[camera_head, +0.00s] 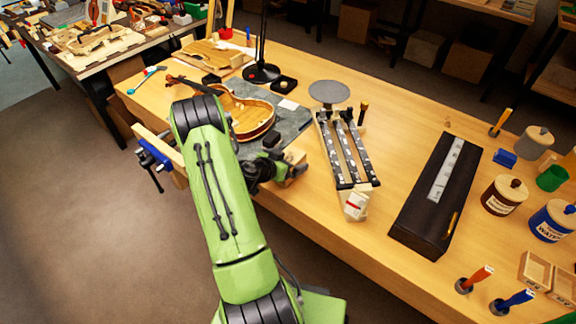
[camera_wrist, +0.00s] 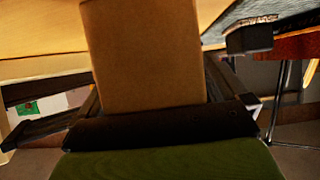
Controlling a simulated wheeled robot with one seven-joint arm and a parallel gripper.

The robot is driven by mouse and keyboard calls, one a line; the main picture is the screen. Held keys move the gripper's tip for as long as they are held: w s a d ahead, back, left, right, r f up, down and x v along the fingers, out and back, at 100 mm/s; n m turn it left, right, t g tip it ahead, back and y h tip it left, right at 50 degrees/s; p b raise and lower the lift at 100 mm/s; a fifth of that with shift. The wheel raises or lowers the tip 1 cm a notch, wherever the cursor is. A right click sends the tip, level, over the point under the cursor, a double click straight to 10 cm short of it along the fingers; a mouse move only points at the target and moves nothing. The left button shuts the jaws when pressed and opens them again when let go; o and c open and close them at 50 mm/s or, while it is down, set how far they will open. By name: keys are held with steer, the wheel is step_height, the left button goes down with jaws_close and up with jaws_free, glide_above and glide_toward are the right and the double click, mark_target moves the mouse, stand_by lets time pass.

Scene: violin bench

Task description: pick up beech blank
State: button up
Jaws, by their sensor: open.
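The beech blank (camera_head: 295,171) is a light wooden block at the bench's front edge, beside the grey mat. My gripper (camera_head: 277,168) is at it and partly hides it in the head view. In the wrist view the blank (camera_wrist: 143,55) looms large and tan in the middle, with dark gripper parts to its left and right. My gripper is open, with the block between its jaws. Clear gaps show beside the block, more on the left. I cannot tell whether either finger touches it.
A violin (camera_head: 247,117) lies on the grey mat (camera_head: 292,122) just behind my gripper. A blue vise (camera_head: 152,155) is on the front edge at left.

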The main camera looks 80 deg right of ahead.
steer(key=shift+c, duration=0.5)
steer(key=c, duration=1.2)
